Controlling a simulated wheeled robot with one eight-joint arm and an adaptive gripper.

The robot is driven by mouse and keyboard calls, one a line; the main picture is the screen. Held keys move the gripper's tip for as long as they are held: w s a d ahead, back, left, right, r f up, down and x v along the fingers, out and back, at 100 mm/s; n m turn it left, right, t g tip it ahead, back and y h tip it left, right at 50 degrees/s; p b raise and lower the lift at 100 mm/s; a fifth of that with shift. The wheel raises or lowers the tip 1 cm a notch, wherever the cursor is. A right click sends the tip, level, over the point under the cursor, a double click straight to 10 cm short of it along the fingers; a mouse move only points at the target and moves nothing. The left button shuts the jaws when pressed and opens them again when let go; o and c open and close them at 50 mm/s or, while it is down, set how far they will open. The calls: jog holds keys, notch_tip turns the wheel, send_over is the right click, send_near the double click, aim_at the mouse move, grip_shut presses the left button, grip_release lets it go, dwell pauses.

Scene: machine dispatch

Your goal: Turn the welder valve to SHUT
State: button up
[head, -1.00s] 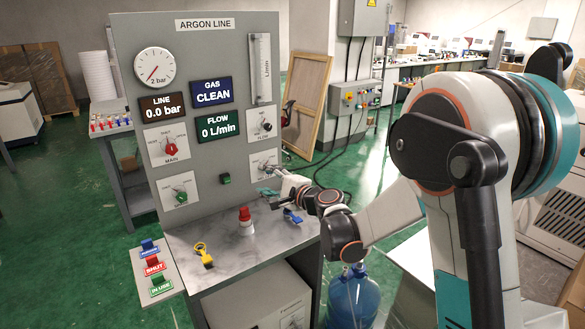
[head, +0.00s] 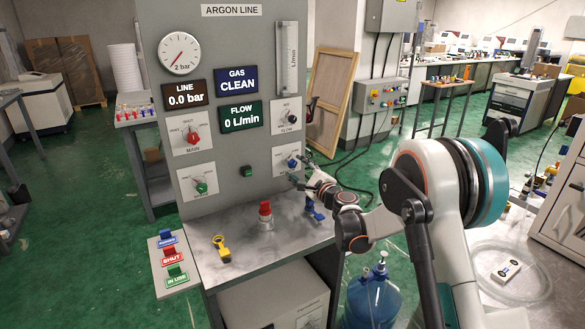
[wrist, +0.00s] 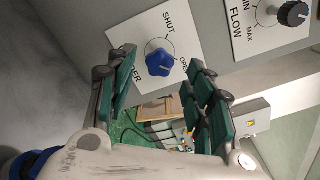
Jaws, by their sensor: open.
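The welder valve is a blue star-shaped knob (wrist: 160,62) on a white plate marked SHUT and OPEN, its name partly covered. Which mark the knob points to is not clear. In the head view the knob (head: 292,163) is at the lower right of the grey ARGON LINE panel. My gripper (wrist: 160,58) is open, with one green-padded finger on each side of the knob in the wrist view. Whether the fingers touch it or stand short of it I cannot tell. In the head view my gripper (head: 301,181) is close to the panel, just below the knob.
The black FLOW knob (wrist: 292,14) is beside the welder plate. The red MAIN knob (head: 194,139) and a green knob (head: 201,187) are further left. On the shelf stand a red-topped item (head: 265,214), a yellow tag (head: 221,247) and a blue item (head: 314,210).

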aim_at(293, 165)
jog(key=shift+b+x, duration=0.55)
jog(key=shift+x, duration=2.1)
jog(key=c, duration=1.1)
